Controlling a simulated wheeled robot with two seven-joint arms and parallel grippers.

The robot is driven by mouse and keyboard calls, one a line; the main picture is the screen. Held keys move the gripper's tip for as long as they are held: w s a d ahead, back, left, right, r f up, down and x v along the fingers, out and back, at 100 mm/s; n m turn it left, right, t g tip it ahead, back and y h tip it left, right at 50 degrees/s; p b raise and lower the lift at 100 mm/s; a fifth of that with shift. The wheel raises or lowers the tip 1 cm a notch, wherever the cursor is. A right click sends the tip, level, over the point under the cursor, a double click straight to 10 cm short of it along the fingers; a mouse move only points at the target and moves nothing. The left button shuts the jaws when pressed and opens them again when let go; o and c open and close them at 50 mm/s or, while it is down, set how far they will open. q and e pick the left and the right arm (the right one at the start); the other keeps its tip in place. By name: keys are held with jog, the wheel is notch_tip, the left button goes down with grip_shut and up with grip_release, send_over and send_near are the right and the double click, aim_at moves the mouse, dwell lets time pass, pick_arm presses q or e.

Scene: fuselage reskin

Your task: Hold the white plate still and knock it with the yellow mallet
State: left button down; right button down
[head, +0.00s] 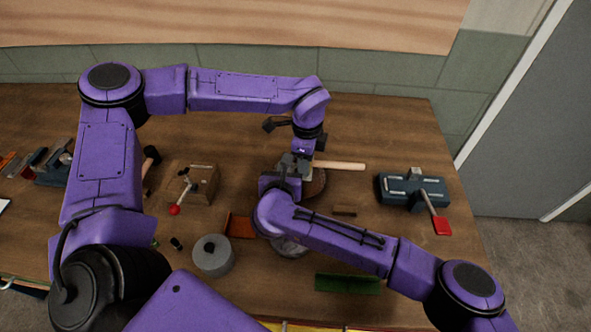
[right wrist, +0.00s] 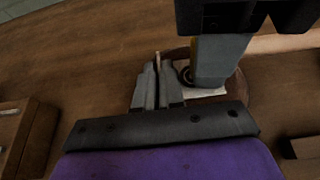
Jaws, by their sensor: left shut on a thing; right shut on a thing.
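The mallet shows as a pale wooden handle (head: 340,165) pointing right from my left gripper (head: 303,155); its head is hidden in the head view. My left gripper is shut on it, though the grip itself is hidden. A small part of the white plate (right wrist: 207,93) shows in the right wrist view, low beside the left gripper's grey finger, over a round brown block (head: 316,184). My right gripper (right wrist: 158,82) is shut on a thin edge just left of that finger, which looks like part of the plate. The two grippers are very close together.
A blue vise (head: 412,190) with a red handle stands at the right. A wooden block with a red-knobbed lever (head: 195,184) and a grey cylinder (head: 213,255) stand at the left. A green strip (head: 347,283) lies in front.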

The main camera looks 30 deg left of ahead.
pick_arm(q)
jog(key=shift+f, duration=0.35)
jog(key=shift+r, duration=1.7)
jog(key=shift+r, duration=0.1)
jog(key=shift+r, duration=2.45)
pick_arm(e)
jog(key=c, duration=1.2)
grip_release()
jog(key=shift+o, duration=0.2)
jog(key=v, duration=1.2)
